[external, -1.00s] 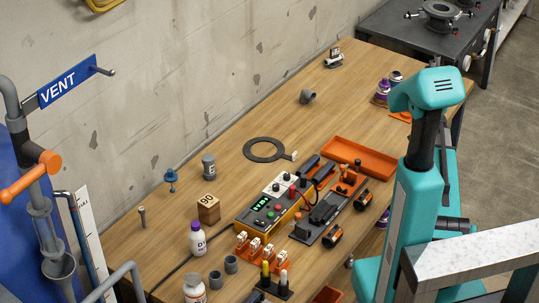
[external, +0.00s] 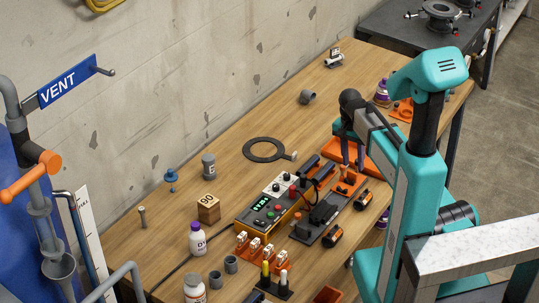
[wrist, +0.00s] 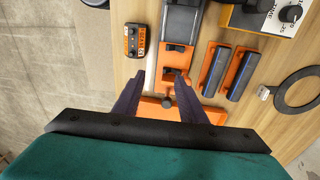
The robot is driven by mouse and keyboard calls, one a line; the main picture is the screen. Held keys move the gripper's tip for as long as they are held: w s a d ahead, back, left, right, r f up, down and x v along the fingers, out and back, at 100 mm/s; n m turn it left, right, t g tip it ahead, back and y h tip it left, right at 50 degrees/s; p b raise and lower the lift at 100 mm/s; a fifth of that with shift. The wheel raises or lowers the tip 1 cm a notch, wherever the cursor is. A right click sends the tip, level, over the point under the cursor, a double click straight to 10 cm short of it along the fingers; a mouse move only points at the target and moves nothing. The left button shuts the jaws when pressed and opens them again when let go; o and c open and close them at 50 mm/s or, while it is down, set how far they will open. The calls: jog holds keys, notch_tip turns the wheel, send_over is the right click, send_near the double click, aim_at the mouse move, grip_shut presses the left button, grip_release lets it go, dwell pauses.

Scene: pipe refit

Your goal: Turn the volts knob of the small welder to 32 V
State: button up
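The display digits are too small to read. In the wrist view only a corner of the welder (wrist: 238,18) shows at the top right, with one black knob (wrist: 290,13) on its white panel. I cannot tell which knob is the volts one. My gripper (wrist: 161,78) is open and empty, its two dark fingers apart. In the external view my gripper (external: 352,160) hangs right of the welder, apart from it.
An orange tray (external: 375,158) lies under and beside my gripper. A dark rack with orange holders (external: 325,215) stands between gripper and welder. Two dark-topped orange blocks (wrist: 215,70) and a dark ring (wrist: 283,92) lie near. A wooden block (external: 208,208) and bottles stand left.

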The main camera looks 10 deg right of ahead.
jog(key=w+a+r+n+b, duration=0.2)
jog(key=a+r+n+b, duration=0.15)
jog(key=a+n, duration=0.9)
notch_tip(320, 180, up, 5)
jog(key=n+y+b, duration=0.1)
jog(key=n+b, duration=0.1)
jog(key=n, duration=0.4)
send_over(276, 185)
jog(key=shift+r, duration=0.2)
jog(key=shift+f, duration=0.1)
jog(key=shift+f+p, duration=1.65)
jog(key=shift+f, duration=5.2)
jog(key=shift+c, duration=0.5)
grip_shut()
